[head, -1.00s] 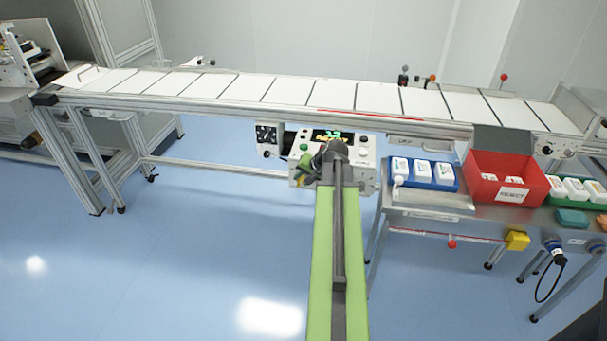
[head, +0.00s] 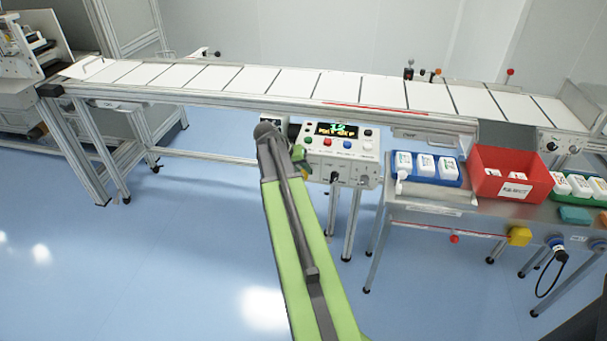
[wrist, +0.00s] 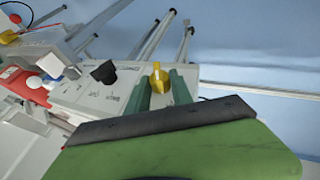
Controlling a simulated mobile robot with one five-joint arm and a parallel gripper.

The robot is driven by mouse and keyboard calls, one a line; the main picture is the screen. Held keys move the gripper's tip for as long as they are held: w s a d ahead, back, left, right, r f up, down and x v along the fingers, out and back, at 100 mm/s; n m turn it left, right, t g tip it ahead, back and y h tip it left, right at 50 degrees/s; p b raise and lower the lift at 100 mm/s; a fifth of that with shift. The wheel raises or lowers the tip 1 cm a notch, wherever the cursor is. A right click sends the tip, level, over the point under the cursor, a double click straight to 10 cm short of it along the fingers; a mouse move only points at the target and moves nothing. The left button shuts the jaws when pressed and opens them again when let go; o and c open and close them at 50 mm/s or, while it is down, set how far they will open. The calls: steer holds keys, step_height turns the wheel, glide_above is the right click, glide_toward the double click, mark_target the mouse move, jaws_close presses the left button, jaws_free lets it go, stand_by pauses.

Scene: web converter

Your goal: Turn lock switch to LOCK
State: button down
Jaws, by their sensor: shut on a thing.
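The lock switch looks to be the yellow knob (wrist: 158,77) on the control box's light panel. In the wrist view it sits between the two green fingers of my gripper (wrist: 163,88), which are shut on it. The knob's pointer position and label are too small to read. In the head view the control box (head: 345,160) hangs below the conveyor's front edge. My gripper (head: 301,160) is at the box's left side there, partly hidden by my arm.
A black knob (wrist: 104,72) is beside the yellow one. The box has a lit display (head: 337,129) and coloured buttons. The conveyor (head: 230,80) runs behind. To the right, a metal table (head: 430,205) holds a blue tray (head: 447,181) and a red bin (head: 535,182). Floor at left is clear.

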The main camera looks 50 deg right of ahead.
steer(key=shift+w+a+f+g+h+b, duration=0.2)
steer(key=shift+f+g+h+b, duration=0.25)
steer(key=shift+g+h+b, duration=0.45)
steer(key=shift+r+n+g+h+b, duration=0.1)
steer(key=shift+n+g+h+b, duration=0.25)
steer(key=shift+g+b, duration=0.65)
steer(key=shift+r+b, duration=0.1)
steer(key=shift+b, duration=0.25)
steer(key=c, duration=1.1)
jaws_free()
steer(key=shift+t, duration=0.3)
steer(key=shift+r, duration=0.1)
steer(key=p+v, duration=1.1)
steer(key=v, duration=0.6)
steer(key=shift+w+a, duration=0.1)
steer(key=shift+a, duration=0.05)
